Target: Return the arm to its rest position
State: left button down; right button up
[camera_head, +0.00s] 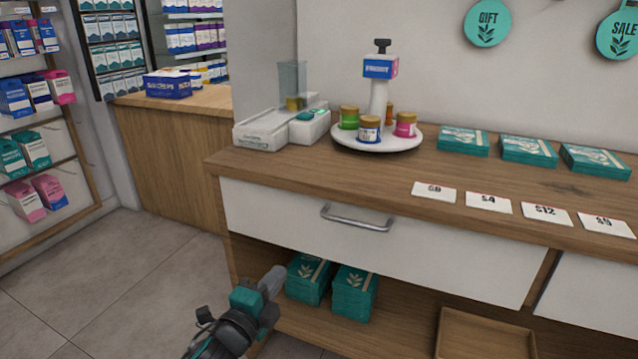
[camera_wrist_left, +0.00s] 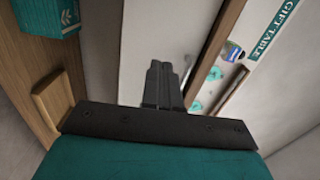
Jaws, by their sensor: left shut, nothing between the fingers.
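My left gripper (camera_head: 272,282) is low in the head view, in front of the counter's open lower shelf. Its fingers are shut with nothing between them. In the left wrist view the closed dark fingers (camera_wrist_left: 164,84) show at the middle, with the white drawer front and its handle beyond them. My right gripper is in neither view.
The wooden counter (camera_head: 350,182) has a closed drawer with a metal handle (camera_head: 356,218). Teal stacks (camera_head: 354,294) and a wooden tray (camera_head: 485,338) sit on the lower shelf. A round stand with jars (camera_head: 377,140) stands on top. The floor (camera_head: 110,270) at left is clear.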

pick_arm(q)
jog(key=s+a+f+n+g+y, duration=0.1)
jog(key=s+f+n+g, duration=0.3)
jog(key=s+n, duration=0.65)
jog(key=s+a+f+n+g+y, duration=0.1)
jog(key=s+f+n+g+y, duration=0.1)
jog(key=s+f+n, duration=0.8)
jog(key=s+a+r+m+p, duration=0.1)
jog(key=s+r+p, duration=0.1)
jog(key=r+p, duration=0.5)
jog(key=s+a+r+m+p, duration=0.1)
jog(key=r+p, duration=0.6)
jog(key=p, duration=0.1)
jog(key=shift+s+a+r+y, duration=0.25)
jog(key=shift+s+a+y, duration=0.05)
jog(key=shift+s, duration=0.1)
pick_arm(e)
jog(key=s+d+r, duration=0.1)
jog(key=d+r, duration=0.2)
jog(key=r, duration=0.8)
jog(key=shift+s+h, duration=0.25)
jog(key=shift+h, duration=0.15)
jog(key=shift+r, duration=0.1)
